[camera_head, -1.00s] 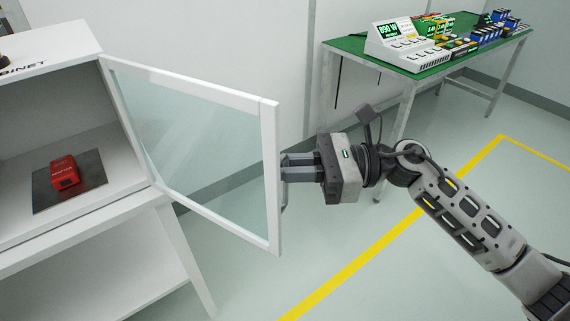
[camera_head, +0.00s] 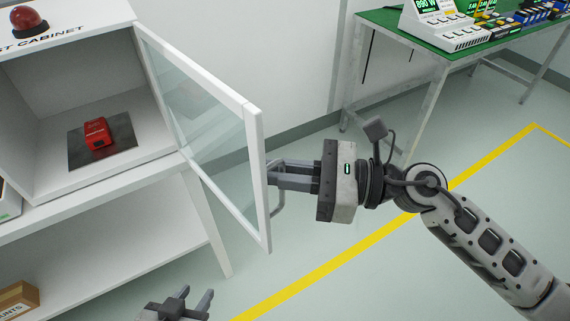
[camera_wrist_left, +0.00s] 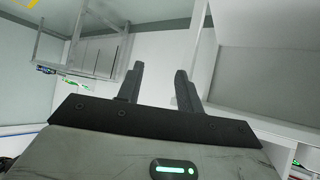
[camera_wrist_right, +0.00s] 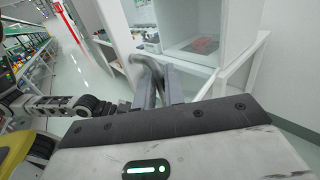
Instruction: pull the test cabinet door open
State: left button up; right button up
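The white test cabinet (camera_head: 75,215) stands at the left in the head view. Its glass door (camera_head: 205,125) is swung well open, jutting out from the hinge at the cabinet's right side. The grey bar handle (camera_head: 280,205) is on the door's free edge. My right gripper (camera_head: 270,173) is at this edge with its fingers closed around the handle; the right wrist view shows the handle (camera_wrist_right: 150,66) at the fingertips (camera_wrist_right: 158,82). My left gripper (camera_head: 200,300) is low in the head view, open and empty, apart from the door; its parted fingers show in the left wrist view (camera_wrist_left: 158,85).
A red device (camera_head: 97,133) lies on a dark mat (camera_head: 75,148) inside the cabinet. A red dome (camera_head: 26,17) sits on top. A cardboard box (camera_head: 18,298) is on the lower shelf. A green-topped table (camera_head: 400,25) stands behind my right arm. The floor right of the door is clear.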

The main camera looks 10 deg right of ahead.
pick_arm(q)
jog(key=shift+w+r, duration=0.1)
jog(key=shift+r, duration=0.05)
pick_arm(e)
jog(key=shift+d, duration=0.15)
